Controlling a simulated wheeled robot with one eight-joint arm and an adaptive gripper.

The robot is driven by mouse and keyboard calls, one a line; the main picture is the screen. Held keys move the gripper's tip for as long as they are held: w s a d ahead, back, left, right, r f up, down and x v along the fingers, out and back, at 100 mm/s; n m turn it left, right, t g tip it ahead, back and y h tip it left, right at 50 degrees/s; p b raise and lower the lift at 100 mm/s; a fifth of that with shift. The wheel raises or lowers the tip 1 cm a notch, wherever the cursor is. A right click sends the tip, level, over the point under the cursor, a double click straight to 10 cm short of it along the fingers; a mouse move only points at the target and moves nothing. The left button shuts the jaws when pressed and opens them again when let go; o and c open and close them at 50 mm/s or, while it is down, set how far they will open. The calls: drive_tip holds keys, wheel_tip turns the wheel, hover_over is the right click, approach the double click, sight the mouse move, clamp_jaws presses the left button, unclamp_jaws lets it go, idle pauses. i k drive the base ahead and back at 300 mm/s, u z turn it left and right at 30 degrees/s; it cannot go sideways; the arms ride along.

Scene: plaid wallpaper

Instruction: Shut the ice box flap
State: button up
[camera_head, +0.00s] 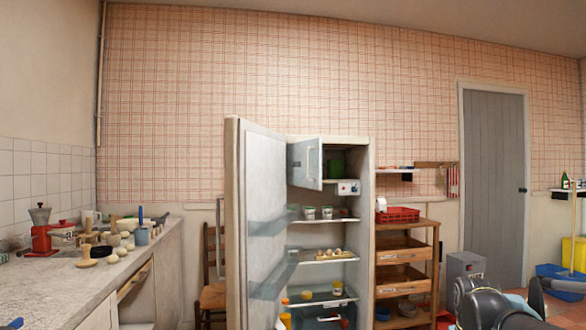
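The refrigerator (366,230) stands in the middle of the view with its tall main door (256,180) swung wide open to the left. The ice box is in its upper part. The pale ice box flap (307,163) hangs open, swung outward at the left side of the compartment. A dark green item (335,167) shows inside the ice box opening. No gripper fingers can be made out. Dark, rounded parts that look like my arm (495,306) show at the lower right, well away from the flap.
Fridge shelves hold cups, eggs and jars. A wooden shelf unit (404,254) with a red basket (398,214) stands close on the right. A cluttered counter (80,285) runs along the left. A chair (212,296) is partly hidden behind the fridge door.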

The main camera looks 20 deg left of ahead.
sight(303, 159)
drive_tip(key=u, duration=0.1)
drive_tip(key=k, duration=0.1)
drive_tip(key=u, duration=0.85)
drive_tip(key=i, duration=1)
drive_tip(key=z, duration=0.3)
drive_tip(key=k, duration=0.5)
drive_tip(key=u, duration=0.3)
drive_tip(key=i, duration=0.35)
drive_tip(key=z, duration=0.05)
